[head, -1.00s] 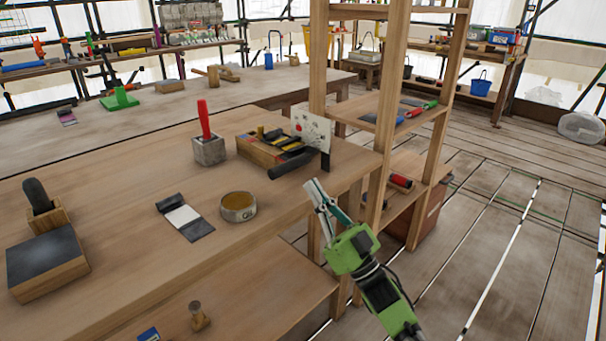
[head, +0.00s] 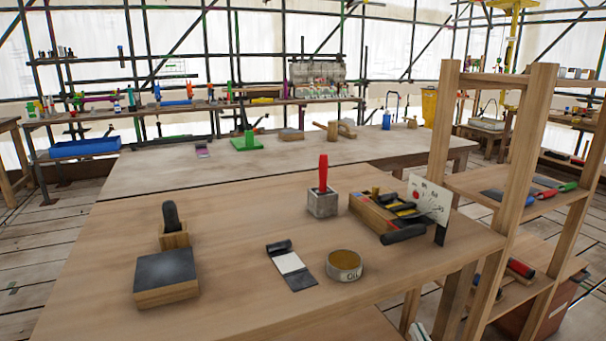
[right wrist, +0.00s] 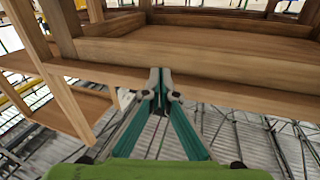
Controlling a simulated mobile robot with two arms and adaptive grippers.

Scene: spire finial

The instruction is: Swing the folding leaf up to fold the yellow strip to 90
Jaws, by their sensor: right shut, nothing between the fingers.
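The bending device on the bench has a wooden base (head: 372,214), dark bars, a yellow strip (head: 404,207) and a black handle (head: 404,234) at its front, which seems to belong to the folding leaf. The leaf looks lowered; its exact angle is hard to tell. A white marked plate (head: 430,199) stands upright at its right end. My right gripper (head: 418,332) shows only as tips at the bottom edge of the head view, below the bench and away from the device. In the right wrist view the right gripper (right wrist: 160,74) is shut and empty, near wooden boards. My left gripper is not in view.
A wooden shelf frame (head: 513,170) rises right of the device.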

